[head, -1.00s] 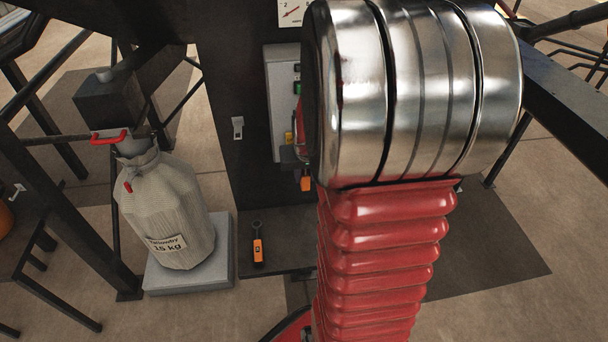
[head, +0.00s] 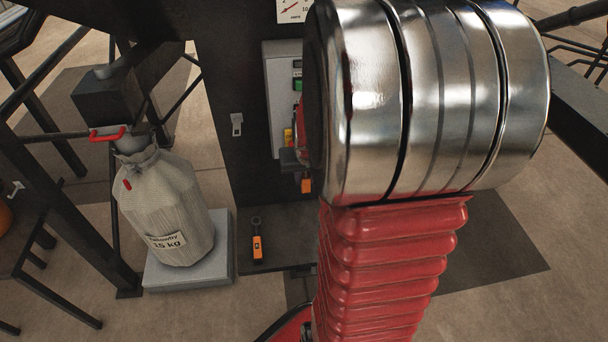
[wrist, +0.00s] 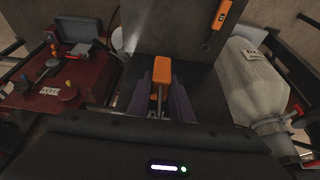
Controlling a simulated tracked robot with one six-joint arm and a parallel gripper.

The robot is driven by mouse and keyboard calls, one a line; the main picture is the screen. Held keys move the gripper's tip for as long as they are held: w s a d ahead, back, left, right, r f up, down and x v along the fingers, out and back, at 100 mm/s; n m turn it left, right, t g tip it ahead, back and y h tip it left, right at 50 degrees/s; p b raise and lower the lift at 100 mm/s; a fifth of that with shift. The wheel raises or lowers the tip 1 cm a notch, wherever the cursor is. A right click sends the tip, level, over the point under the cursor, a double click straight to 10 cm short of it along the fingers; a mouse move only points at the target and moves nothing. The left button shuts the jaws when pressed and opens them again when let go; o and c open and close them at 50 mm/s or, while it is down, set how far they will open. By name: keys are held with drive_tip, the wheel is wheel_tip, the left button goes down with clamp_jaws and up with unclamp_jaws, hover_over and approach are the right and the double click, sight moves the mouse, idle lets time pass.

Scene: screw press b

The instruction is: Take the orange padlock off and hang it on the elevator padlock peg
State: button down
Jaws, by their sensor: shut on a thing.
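The orange padlock (wrist: 162,70) is between the dark fingers of my gripper (wrist: 167,100) in the wrist view. My gripper is shut on it, with the orange body sticking out beyond the fingertips and the metal shackle towards the fingers. My own arm hides much of that area. A small light metal bracket (head: 237,125) is on the dark column, left of the box; I cannot tell whether it is the elevator padlock peg.
The grey control box (head: 273,75) with buttons stands close behind my gripper. A filled sack (head: 165,210) stands at the left. A red bench (wrist: 60,80) with small items shows in the wrist view.

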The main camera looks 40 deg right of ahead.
drive_tip(key=shift+s+a, duration=0.3)
drive_tip(key=shift+s, duration=0.1)
idle(0.4)
drive_tip(key=shift+s+a, duration=0.45)
drive_tip(key=shift+s, duration=0.25)
drive_tip(key=shift+s+a, duration=0.45)
drive_tip(key=shift+s, duration=0.2)
drive_tip(key=shift+w, duration=0.1)
drive_tip(key=w+a+r, duration=0.6)
drive_tip(key=w+a, duration=0.5)
drive_tip(key=a, duration=0.1)
drive_tip(key=shift+a, duration=0.15)
idle(0.5)
drive_tip(key=shift+w, duration=0.15)
drive_tip(key=shift+w+d, duration=0.8)
drive_tip(key=shift+w, duration=0.3)
drive_tip(key=shift+w+d, duration=0.8)
drive_tip(key=shift+w, duration=0.3)
drive_tip(key=shift+w+d+r, duration=0.1)
drive_tip(key=shift+w+d, duration=0.35)
drive_tip(key=shift+w, duration=0.15)
drive_tip(key=shift+w+d, duration=0.4)
drive_tip(key=shift+w, duration=0.2)
idle(0.4)
